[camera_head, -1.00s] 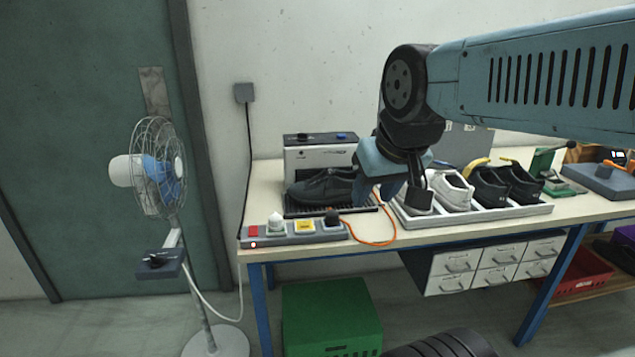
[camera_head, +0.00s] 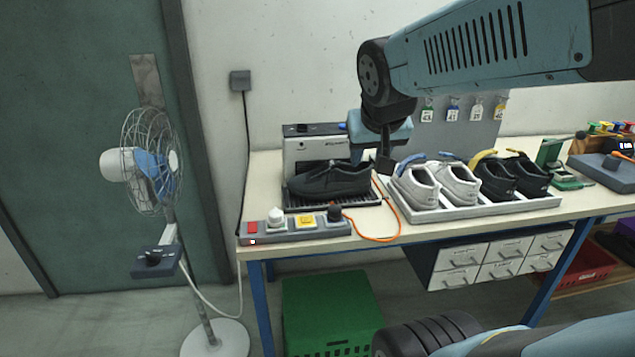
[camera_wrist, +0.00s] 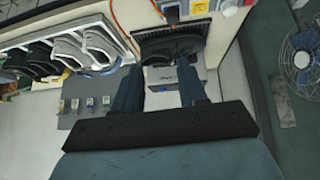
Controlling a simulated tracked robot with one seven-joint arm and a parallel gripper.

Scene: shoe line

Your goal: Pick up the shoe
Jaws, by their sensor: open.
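A black shoe (camera_head: 328,181) lies on a dark slatted rack in front of a white and black machine; it also shows in the wrist view (camera_wrist: 168,46). A white tray (camera_head: 470,209) to its right holds two grey shoes (camera_head: 416,186) and two black shoes (camera_head: 497,180). My gripper (camera_head: 384,160) hangs above the table, between the black shoe and the tray in the head view, and its fingers are partly hidden there. In the wrist view my gripper (camera_wrist: 160,84) has its two fingers apart, with the machine and the black shoe beyond them. Nothing is between the fingers.
An orange cable (camera_head: 378,238) loops beside the rack. The machine (camera_head: 303,150) stands behind the shoe. A fan (camera_head: 150,165) stands on the floor at left.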

